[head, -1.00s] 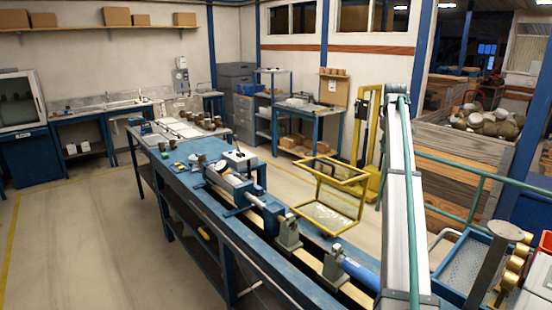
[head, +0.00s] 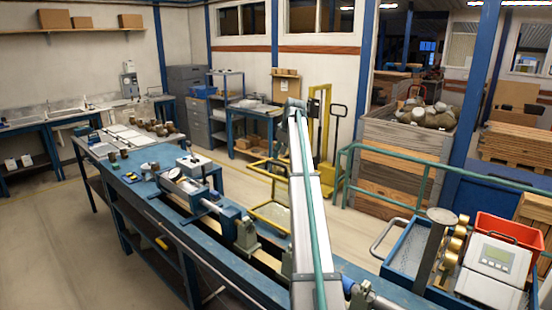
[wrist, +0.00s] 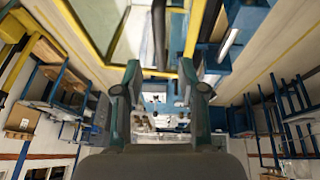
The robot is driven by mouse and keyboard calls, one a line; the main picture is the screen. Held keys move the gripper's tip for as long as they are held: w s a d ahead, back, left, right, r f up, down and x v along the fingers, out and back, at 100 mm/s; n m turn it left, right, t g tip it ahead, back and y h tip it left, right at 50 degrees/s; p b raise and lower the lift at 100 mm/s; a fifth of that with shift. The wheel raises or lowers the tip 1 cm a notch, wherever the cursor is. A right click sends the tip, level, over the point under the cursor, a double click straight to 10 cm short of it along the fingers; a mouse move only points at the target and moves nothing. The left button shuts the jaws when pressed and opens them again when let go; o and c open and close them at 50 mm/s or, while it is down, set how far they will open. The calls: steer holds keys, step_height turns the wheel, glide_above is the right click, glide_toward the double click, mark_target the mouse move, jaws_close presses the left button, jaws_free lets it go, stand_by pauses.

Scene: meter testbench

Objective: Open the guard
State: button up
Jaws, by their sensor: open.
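The guard (head: 268,223), a yellow frame with clear panels, stands at the far long side of the blue test bench (head: 150,212). In the head view my arm covers its right part, so its angle is hard to judge. In the wrist view the yellow frame (wrist: 82,35) fills the top, with one bar running close to the fingertips. My gripper (wrist: 160,76) is open, its two fingers apart, close to that bar. I cannot tell whether they touch it. A dark upright bar (wrist: 159,35) shows between the frame's yellow sides. In the head view my gripper is hidden.
A blue and grey clamp unit (head: 188,185) and a green-grey support (head: 246,238) stand on the bench. A blue tray (head: 408,250), a red bin (head: 505,237) and a meter box (head: 496,262) are at the right. A yellow lift truck (head: 318,130) stands behind the guard.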

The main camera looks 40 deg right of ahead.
steer(key=shift+p+x, duration=0.7)
steer(key=shift+x, duration=1.75)
jaws_close()
